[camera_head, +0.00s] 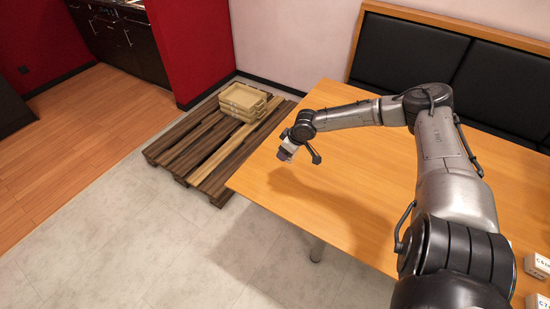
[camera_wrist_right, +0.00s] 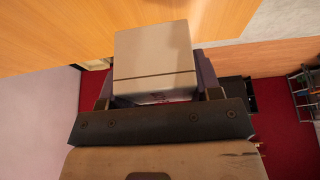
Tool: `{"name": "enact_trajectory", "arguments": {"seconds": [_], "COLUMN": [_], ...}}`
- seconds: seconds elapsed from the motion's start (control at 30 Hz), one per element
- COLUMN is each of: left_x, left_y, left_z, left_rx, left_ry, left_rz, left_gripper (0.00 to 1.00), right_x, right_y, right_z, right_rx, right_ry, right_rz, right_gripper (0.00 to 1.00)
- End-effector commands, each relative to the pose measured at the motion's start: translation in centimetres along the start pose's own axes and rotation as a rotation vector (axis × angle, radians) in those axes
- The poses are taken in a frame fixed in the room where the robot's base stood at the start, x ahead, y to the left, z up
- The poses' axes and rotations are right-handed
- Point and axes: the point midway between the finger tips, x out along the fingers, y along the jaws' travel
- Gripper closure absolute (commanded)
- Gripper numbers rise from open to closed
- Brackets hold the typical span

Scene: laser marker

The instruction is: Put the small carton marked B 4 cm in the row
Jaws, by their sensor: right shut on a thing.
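My right gripper (camera_head: 288,152) is above the left end of the wooden table and is shut on a small white carton (camera_head: 286,149). In the right wrist view the carton (camera_wrist_right: 153,58) sits between the two fingers of the right gripper (camera_wrist_right: 154,92). It has a dark seam across its face; I cannot read its marking. Two white cartons with printed marks stand on the table at the right edge of the head view, one (camera_head: 538,265) behind the other (camera_head: 538,301); both are cut off by the frame. My left gripper is out of view.
The table top (camera_head: 350,190) is bare between the held carton and the cartons at right. A dark padded bench (camera_head: 405,55) lines the table's far side. A wooden pallet (camera_head: 205,150) with stacked tan trays (camera_head: 243,97) lies on the floor to the left.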

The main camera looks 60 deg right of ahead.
Motion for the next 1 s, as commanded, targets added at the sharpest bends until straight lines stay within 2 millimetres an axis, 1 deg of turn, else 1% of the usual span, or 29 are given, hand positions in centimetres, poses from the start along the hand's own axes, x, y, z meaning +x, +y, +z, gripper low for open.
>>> {"name": "enact_trajectory", "arguments": {"seconds": [0.03,0.13,0.27,0.5,0.63,0.8,1.0], "left_x": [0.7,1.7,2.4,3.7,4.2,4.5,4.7], "left_y": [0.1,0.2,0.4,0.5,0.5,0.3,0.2], "left_z": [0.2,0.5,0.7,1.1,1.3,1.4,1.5], "left_rx": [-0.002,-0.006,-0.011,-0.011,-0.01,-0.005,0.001], "left_ry": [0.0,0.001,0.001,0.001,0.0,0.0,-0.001], "left_rz": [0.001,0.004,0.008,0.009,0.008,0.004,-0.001], "left_gripper": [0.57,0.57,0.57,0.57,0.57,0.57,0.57], "right_x": [0.9,2.3,3.8,7.3,8.8,9.9,10.5], "right_y": [-0.3,-0.9,-1.5,-2.9,-3.4,-3.8,-4.0], "right_z": [-0.3,-1.2,-2.5,-4.8,-6.0,-6.8,-6.9], "right_rx": [0.004,0.005,0.005,0.004,0.003,0.001,-0.001], "right_ry": [0.007,0.007,0.008,0.004,0.002,0.001,-0.002], "right_rz": [-0.005,-0.008,-0.007,-0.005,-0.004,-0.002,-0.001], "right_gripper": [0.67,0.67,0.67,0.67,0.67,0.67,0.67]}}
